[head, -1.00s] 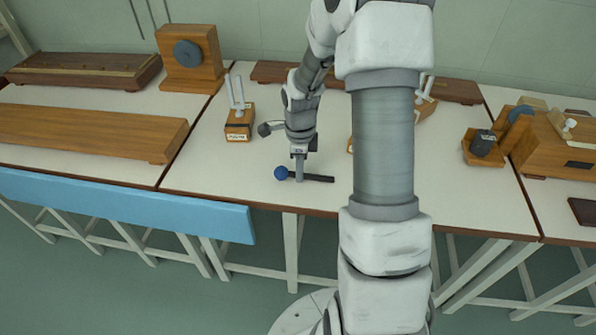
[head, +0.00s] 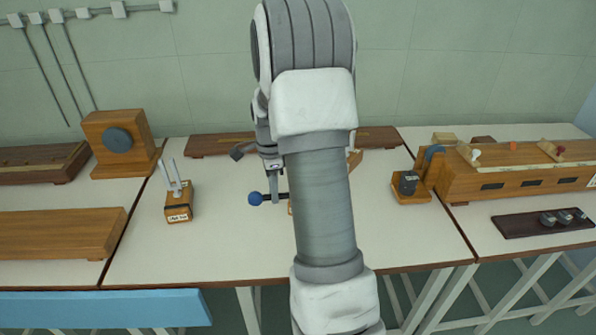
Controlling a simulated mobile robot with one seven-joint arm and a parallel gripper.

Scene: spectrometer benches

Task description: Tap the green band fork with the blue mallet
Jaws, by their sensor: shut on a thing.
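The blue mallet (head: 255,198) has a round blue head and a dark handle. My gripper (head: 276,199) is shut on the handle, with the head sticking out to the left. The mallet appears to be above the middle bench, at a height I cannot judge. A tuning fork (head: 178,195) with two pale upright prongs stands on a wooden box to the left, apart from the mallet. Its label is too small to read and I see no green band on it. My arm hides the bench centre; only slivers of wood (head: 355,158) show beside it.
A small wooden stand with a dark block (head: 407,184) is on the right of the middle bench (head: 400,240). A long wooden box (head: 500,180) and a dark tray (head: 530,226) lie further right. A wooden block with a grey disc (head: 118,143) is at the left.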

